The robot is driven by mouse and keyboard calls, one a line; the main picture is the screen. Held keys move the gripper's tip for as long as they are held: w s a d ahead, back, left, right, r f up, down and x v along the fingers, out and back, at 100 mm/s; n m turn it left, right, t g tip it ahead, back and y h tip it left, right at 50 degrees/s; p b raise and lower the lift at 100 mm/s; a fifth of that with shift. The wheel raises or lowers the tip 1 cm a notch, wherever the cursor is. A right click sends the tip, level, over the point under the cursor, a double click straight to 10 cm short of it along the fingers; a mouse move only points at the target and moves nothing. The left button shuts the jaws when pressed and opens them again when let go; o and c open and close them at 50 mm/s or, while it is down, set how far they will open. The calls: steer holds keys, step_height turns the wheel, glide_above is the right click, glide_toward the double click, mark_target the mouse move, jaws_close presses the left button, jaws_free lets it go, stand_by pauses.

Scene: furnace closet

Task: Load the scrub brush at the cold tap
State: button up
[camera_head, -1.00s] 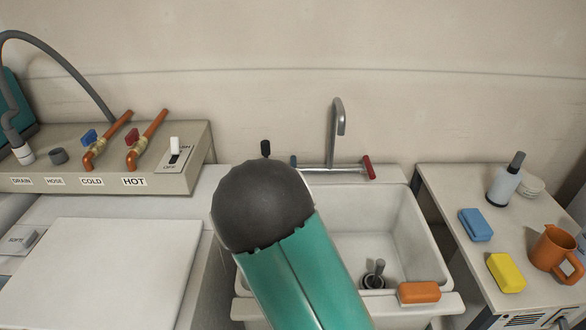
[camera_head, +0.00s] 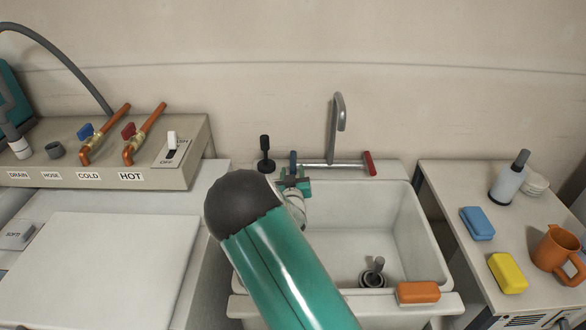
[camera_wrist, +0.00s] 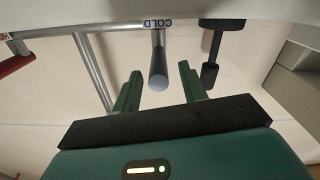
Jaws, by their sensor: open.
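In the wrist view the dark, round-ended cold handle (camera_wrist: 158,68) sticks out below an upside-down COLD label, between my fingers in the picture. My gripper (camera_head: 294,180) is at the sink's back left, close to that handle. Its two green fingers (camera_wrist: 160,88) are apart, with nothing visibly held. A black upright piece with a thick grip (camera_head: 265,150) stands left of the tap; it also shows in the wrist view (camera_wrist: 212,55). I cannot make out a scrub brush with certainty.
The white sink (camera_head: 405,215) has an orange block (camera_head: 418,292) on its front rim and a stemmed drain piece (camera_head: 373,273) inside. The right table holds blue (camera_head: 477,223) and yellow (camera_head: 507,272) blocks, a bottle (camera_head: 508,183) and an orange jug (camera_head: 556,252). A valve panel (camera_head: 60,182) stands left.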

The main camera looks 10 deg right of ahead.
steer(key=shift+w+d, duration=0.15)
steer(key=shift+w, duration=0.45)
steer(key=shift+w+d, duration=0.15)
steer(key=shift+w, duration=0.45)
steer(key=shift+c, duration=0.2)
jaws_close()
steer(key=shift+d+n+y, duration=0.95)
steer(key=shift+n+y, duration=0.15)
steer(key=shift+y, duration=0.4)
steer(key=shift+d+n+y, duration=0.2)
steer(key=shift+n+y, duration=0.4)
steer(key=shift+y, duration=0.5)
steer(key=shift+o, duration=0.2)
jaws_free()
steer(key=shift+s, duration=0.1)
